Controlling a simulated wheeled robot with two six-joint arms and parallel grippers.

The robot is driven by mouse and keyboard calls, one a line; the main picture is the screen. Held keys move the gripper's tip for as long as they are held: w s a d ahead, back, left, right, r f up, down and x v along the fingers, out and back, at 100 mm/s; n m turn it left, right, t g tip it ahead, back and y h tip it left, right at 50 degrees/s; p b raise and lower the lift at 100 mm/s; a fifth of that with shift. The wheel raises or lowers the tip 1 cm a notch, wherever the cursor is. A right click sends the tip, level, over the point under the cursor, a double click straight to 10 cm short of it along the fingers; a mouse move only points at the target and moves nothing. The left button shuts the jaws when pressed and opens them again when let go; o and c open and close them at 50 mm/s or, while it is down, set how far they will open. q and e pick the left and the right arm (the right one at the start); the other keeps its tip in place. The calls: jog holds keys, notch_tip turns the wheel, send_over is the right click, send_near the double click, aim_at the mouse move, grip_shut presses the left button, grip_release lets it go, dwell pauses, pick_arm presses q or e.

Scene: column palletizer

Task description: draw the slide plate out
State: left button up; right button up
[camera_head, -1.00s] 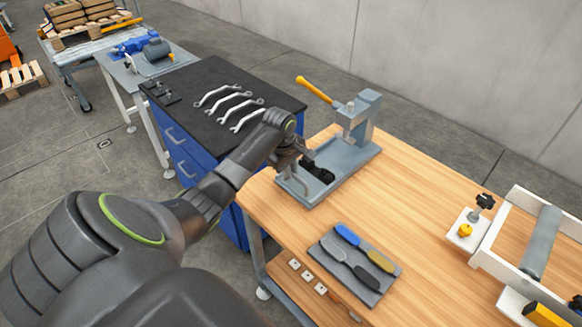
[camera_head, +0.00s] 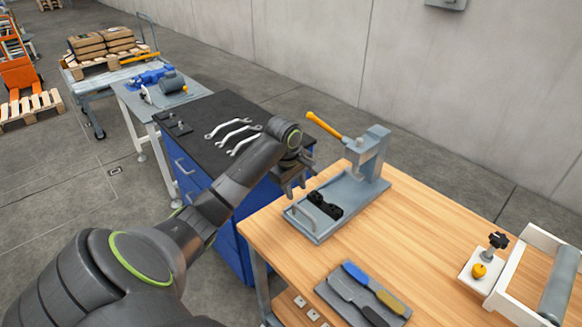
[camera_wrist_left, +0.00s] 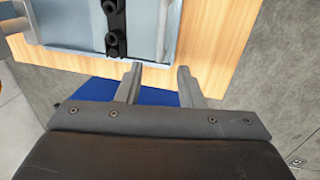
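The grey arbor press (camera_head: 370,165) stands on the wooden bench, its yellow-handled lever pointing left. The slide plate (camera_head: 335,190) lies in its base, with a metal loop handle (camera_head: 304,214) at the near end and a black part (camera_head: 325,204) on it. My left gripper (camera_head: 288,190) is open and empty, left of the plate. It also shows in the wrist view (camera_wrist_left: 160,82). My right gripper is not in view.
A tray of blue, yellow and dark tools (camera_head: 362,292) lies near the bench's front edge. A white frame with a roller (camera_head: 535,270) stands at right. A blue cabinet (camera_head: 195,180) with wrenches stands at left. Bare bench top lies between press and frame.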

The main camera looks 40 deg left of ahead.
pick_arm(q)
notch_tip(320, 180, up, 9)
jog(key=s, duration=0.1)
jog(key=shift+s+r+b, duration=0.15)
jog(key=shift+s+b, duration=0.15)
jog(key=shift+s, duration=0.1)
jog(key=shift+a, duration=0.15)
